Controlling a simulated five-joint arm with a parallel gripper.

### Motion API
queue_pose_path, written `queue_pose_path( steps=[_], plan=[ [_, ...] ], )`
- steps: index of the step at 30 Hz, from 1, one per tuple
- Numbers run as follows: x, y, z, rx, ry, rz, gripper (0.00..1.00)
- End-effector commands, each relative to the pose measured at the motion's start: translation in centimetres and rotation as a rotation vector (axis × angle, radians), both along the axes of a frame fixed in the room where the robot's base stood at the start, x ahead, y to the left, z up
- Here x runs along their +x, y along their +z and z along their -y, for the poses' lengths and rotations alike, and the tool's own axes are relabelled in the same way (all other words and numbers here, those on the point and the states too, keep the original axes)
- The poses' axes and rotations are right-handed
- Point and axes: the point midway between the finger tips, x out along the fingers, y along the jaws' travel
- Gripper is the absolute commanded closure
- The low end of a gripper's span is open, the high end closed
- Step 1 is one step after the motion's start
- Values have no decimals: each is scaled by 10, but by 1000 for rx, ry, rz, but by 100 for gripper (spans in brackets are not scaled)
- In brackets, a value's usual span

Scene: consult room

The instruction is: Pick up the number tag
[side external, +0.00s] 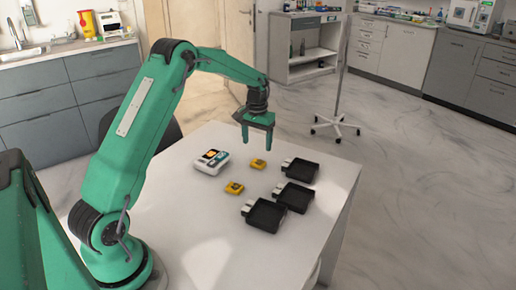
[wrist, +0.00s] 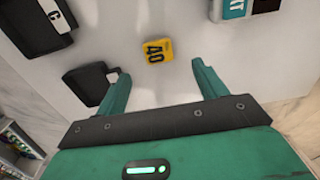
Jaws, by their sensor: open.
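Two small yellow number tags lie flat on the white table in the side view, a far one (side external: 258,164) and a nearer one (side external: 234,188). The wrist view shows one yellow tag (wrist: 158,50) with dark figures that read like 40; it appears to be the far one. My gripper (side external: 257,143) hangs above the table over the far tag's area, fingers pointing down. In the wrist view my gripper (wrist: 160,68) is open and empty, with the tag just beyond and between its fingertips, not touched.
Three black trays (side external: 265,214) stand to the right of the tags on the table (side external: 190,212). A white device (side external: 205,167) with a coloured face lies to the left. It shows partly in the wrist view (wrist: 236,8). Bare table lies between.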

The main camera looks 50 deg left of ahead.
Motion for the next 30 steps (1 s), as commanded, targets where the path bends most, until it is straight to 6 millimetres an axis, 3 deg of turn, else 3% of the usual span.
queue_pose_path(
  steps=[12,23,30],
  plan=[
    [0,-23,1,0,-1,-1,29],
    [0,-32,1,0,-1,-1,29],
    [3,-58,3,0,-1,-1,29]
  ],
)
